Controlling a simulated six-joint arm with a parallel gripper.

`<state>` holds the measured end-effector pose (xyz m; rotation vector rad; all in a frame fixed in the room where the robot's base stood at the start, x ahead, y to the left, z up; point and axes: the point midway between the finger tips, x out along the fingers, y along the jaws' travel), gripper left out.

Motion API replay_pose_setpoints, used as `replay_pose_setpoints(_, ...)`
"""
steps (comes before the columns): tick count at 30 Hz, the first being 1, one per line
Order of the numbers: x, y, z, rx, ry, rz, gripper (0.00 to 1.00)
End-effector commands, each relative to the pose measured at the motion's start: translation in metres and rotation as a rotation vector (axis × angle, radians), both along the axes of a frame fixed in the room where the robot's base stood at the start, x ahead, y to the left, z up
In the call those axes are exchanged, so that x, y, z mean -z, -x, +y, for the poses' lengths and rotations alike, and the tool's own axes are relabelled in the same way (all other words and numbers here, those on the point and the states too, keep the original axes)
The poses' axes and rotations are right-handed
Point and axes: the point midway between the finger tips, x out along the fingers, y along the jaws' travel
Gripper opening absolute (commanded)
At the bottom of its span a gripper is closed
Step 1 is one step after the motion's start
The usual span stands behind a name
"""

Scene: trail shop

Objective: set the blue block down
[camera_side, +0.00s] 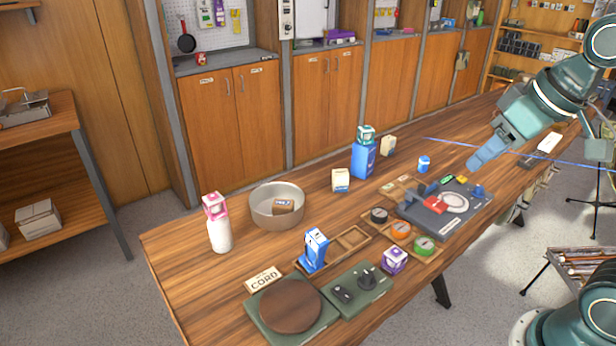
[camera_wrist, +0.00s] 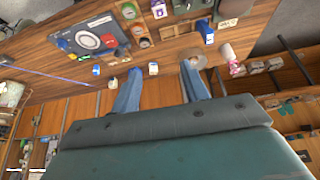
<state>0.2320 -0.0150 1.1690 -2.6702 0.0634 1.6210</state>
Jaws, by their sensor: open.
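In the side view a blue-and-white block (camera_side: 316,239) sits on top of an upright blue carton (camera_side: 313,262) in a shallow wooden tray (camera_side: 352,238). In the wrist view the blue carton (camera_wrist: 204,27) and block (camera_wrist: 209,39) show near the top, small. My gripper (camera_side: 474,163) is raised over the far right part of the bench, well away from the block. In the wrist view its two blue fingers (camera_wrist: 160,80) are wide apart with nothing held between them.
A metal pot (camera_side: 268,216) holds a brown box. A pink block (camera_side: 214,205) tops a white bottle. A teal block (camera_side: 366,134) tops a blue box (camera_side: 362,160). A purple block (camera_side: 394,260) stands near the front edge. A dark board (camera_side: 468,215) lies below my gripper.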

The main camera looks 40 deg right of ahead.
Motion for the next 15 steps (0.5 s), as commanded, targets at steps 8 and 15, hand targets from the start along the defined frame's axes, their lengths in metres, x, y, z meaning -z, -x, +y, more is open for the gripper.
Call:
replay_pose_setpoints(8, 0.021, 0.047, 0.014, -0.039, -0.005, -0.011, 0.45)
replay_pose_setpoints(15, 0.026, 0.054, 0.016, -0.044, -0.006, -0.011, 0.45)
